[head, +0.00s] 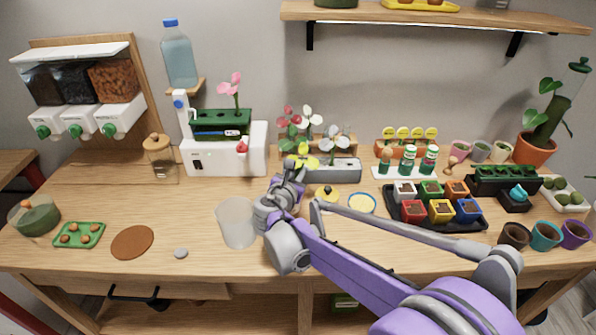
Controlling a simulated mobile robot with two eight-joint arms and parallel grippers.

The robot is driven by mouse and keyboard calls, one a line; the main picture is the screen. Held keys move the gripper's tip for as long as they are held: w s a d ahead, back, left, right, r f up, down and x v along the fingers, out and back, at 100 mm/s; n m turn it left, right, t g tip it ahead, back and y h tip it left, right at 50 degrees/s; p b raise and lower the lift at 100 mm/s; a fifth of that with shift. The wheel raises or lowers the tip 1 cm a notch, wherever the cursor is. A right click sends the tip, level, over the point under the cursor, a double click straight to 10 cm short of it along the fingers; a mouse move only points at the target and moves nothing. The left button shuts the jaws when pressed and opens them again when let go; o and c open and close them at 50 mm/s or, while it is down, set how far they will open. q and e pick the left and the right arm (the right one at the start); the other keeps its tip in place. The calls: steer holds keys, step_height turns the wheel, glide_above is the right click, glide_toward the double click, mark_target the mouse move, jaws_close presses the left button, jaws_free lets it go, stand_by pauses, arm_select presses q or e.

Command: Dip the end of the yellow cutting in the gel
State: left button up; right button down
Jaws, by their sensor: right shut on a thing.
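The yellow cutting (303,156) shows its yellow leaves just above my right gripper (296,173), which is shut on it. Its lower end is hidden behind the gripper and wrist. My right arm reaches in from the lower right across the table. A small round dish with a blue rim (362,203) stands to the right of the gripper; it may hold the gel, but its contents are too small to tell. A small yellow-topped item (325,192) lies between them, partly hidden by my arm. My left gripper is not in view.
A stand with red, green and white cuttings (290,130) is close behind the gripper. A clear beaker (237,222) stands just left of my wrist. A black tray of coloured pots (435,208) is to the right.

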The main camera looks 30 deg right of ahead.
steer(key=shift+f+b, duration=0.35)
steer(key=shift+f, duration=0.15)
stand_by(1.2)
steer(key=shift+r+p, duration=2.55)
steer(key=shift+r, duration=1)
steer(key=shift+s+f, duration=0.1)
